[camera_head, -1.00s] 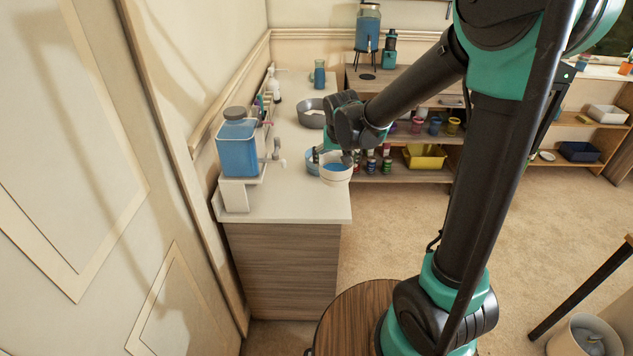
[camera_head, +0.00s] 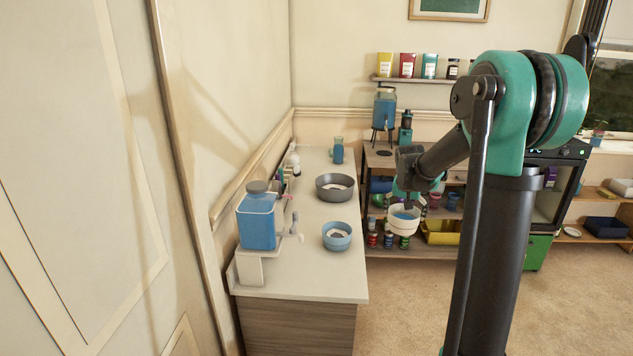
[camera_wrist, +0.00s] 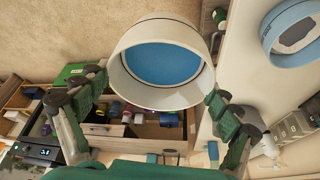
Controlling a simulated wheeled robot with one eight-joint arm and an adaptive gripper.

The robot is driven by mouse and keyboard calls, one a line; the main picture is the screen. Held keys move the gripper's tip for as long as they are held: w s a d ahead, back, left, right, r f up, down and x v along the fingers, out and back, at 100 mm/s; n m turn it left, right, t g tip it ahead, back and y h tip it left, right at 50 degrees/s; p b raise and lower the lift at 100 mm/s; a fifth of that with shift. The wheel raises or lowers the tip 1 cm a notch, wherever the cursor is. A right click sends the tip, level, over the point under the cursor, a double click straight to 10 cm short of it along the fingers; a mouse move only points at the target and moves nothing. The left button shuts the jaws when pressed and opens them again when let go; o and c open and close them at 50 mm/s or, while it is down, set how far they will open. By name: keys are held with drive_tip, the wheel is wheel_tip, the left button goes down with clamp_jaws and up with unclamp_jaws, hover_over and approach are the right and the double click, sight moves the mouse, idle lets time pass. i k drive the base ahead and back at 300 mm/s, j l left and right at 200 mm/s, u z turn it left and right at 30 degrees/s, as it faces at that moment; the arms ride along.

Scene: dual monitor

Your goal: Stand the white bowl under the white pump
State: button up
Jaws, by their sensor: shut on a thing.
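The white bowl (camera_head: 403,221), blue inside, is held by my gripper (camera_head: 408,196) in the air to the right of the counter edge. In the wrist view the bowl (camera_wrist: 124,75) sits between the two green fingers, upper middle. A white pump bottle (camera_head: 293,160) stands at the back left of the counter, against the wall. A blue tank (camera_head: 257,220) on a white bracket, with a white spout (camera_head: 295,226) at its right, is nearer on the left. I cannot tell which of these is the white pump.
A blue bowl (camera_head: 337,236) and a grey pan (camera_head: 335,187) stand on the white counter (camera_head: 310,279). A blue jug (camera_head: 338,151) is at its back. The front of the counter is clear. Shelves with jars and a yellow bin (camera_head: 440,232) lie behind my gripper.

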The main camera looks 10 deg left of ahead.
sight(311, 175)
drive_tip(key=k+l+u, duration=0.1)
drive_tip(key=l+u, duration=0.15)
drive_tip(key=l, duration=0.65)
drive_tip(key=i+l+u, duration=0.1)
drive_tip(key=i+l, duration=0.35)
drive_tip(key=i+l+u, duration=0.15)
drive_tip(key=i+l, duration=0.15)
drive_tip(key=i+l+u, duration=0.2)
drive_tip(key=i+l, duration=0.15)
drive_tip(key=i, duration=0.2)
drive_tip(key=i+l+u, duration=0.15)
drive_tip(key=i+l, duration=0.2)
drive_tip(key=i+l+u, duration=0.15)
drive_tip(key=i+l, duration=0.2)
drive_tip(key=l, duration=0.15)
drive_tip(key=i+l+u, duration=0.15)
drive_tip(key=i+l, duration=0.2)
drive_tip(key=i+l+u, duration=0.2)
drive_tip(key=l, duration=0.45)
drive_tip(key=i, duration=0.1)
